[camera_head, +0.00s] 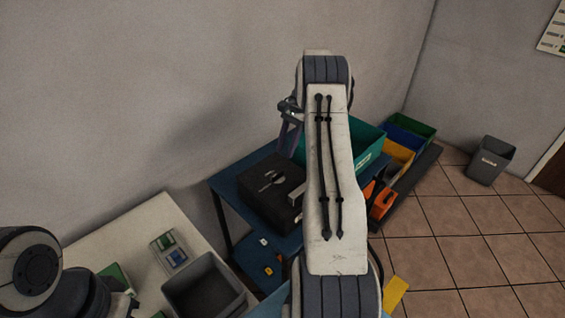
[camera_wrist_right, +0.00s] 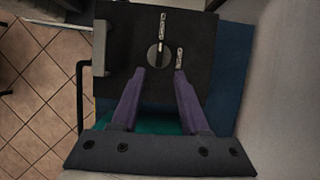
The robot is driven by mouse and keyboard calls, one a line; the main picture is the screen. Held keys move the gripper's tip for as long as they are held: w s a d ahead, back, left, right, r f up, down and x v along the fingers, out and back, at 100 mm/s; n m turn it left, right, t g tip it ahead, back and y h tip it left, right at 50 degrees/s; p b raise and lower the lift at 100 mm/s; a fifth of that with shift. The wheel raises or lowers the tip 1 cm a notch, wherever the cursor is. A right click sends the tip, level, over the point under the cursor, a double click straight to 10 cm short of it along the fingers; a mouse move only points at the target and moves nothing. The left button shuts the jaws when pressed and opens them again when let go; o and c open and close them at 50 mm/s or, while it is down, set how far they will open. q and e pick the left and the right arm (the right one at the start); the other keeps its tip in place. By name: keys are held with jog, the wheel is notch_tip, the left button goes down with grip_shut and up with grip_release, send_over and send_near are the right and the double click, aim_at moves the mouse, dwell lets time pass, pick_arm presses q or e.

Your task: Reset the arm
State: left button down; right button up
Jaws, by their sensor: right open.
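My right arm rises through the middle of the head view and hides part of the blue table behind it. My right gripper (camera_head: 289,142) points downward just left of the arm, above the back of the table. In the right wrist view the two purple fingers of the right gripper (camera_wrist_right: 160,85) stand apart with nothing between them. A black box (camera_wrist_right: 190,60) with a round dial and small metal pieces on top lies beyond the fingertips; it also shows in the head view (camera_head: 262,200). My left arm shows at the lower left, and its gripper is out of view.
The blue table (camera_head: 228,182) stands against the wall. A teal bin (camera_head: 368,150) and blue, yellow and orange bins are to the right. A grey bin (camera_head: 205,290) sits on the white table (camera_head: 130,225). A trash can (camera_head: 490,160) stands on open tiled floor.

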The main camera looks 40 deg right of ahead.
jog(key=shift+v, duration=0.9)
jog(key=w+a+r+n+h, duration=0.1)
jog(key=a+r+n, duration=0.15)
jog(key=a, duration=0.45)
jog(key=w+a+r+n, duration=0.2)
jog(key=a+r, duration=0.1)
jog(key=a, duration=0.4)
jog(key=s+a+r+n+g+h, duration=0.1)
jog(key=s+a+r+n, duration=0.15)
jog(key=a, duration=0.65)
jog(key=s+a+r+n, duration=0.2)
jog(key=s+a+n, duration=0.2)
jog(key=a, duration=0.5)
jog(key=s+a+r+n+h, duration=0.1)
jog(key=s+a+n, duration=0.4)
jog(key=s+a, duration=0.35)
jog(key=s+a+f+n+t, duration=0.1)
jog(key=s+n, duration=0.7)
jog(key=s, duration=0.8)
jog(key=shift+s+a+f, duration=0.2)
jog(key=shift+a+f, duration=0.45)
jog(key=shift+a, duration=0.1)
